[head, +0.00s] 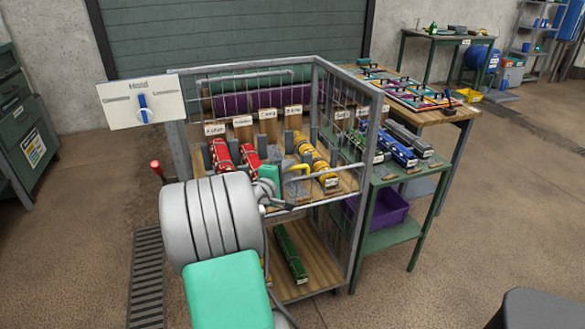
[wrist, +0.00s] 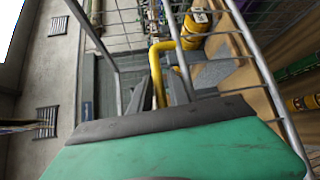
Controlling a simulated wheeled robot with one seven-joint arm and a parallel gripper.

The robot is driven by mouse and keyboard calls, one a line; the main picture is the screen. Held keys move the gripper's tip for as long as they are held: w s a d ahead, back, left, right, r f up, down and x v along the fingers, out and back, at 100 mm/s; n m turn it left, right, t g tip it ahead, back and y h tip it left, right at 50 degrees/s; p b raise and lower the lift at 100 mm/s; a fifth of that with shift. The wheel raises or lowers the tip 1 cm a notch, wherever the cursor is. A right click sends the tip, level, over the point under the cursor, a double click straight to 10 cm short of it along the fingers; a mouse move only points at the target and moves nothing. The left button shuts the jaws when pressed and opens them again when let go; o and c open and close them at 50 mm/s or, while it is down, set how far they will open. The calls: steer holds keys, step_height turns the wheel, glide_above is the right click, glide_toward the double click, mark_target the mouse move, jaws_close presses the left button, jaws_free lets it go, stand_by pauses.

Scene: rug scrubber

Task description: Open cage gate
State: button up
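The wire-mesh cage (head: 361,155) has a grey tube frame and stands at the centre of the head view. Its front is partly covered by my arm, so I cannot tell clearly how the gate sits. A bent yellow handle-like bar (head: 299,167) shows at the front, and in the wrist view (wrist: 157,68) it reaches down between my fingers. My gripper (head: 272,190), teal with grey fingers, is at the cage front, left of the yellow bar. In the wrist view my gripper (wrist: 160,92) appears open around the bar; contact is unclear.
Red and yellow rolled pieces (head: 222,153) lie on the cage shelf, with a green one (head: 291,252) below. A green-legged bench (head: 387,235) stands close at right. A white panel with a blue knob (head: 141,101) is at upper left.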

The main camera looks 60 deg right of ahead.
steer(key=d, duration=0.2)
steer(key=shift+d+f, duration=0.2)
steer(key=shift+d, duration=0.2)
steer(key=shift+c, duration=0.4)
jaws_close()
steer(key=shift+d, duration=0.1)
stand_by(0.6)
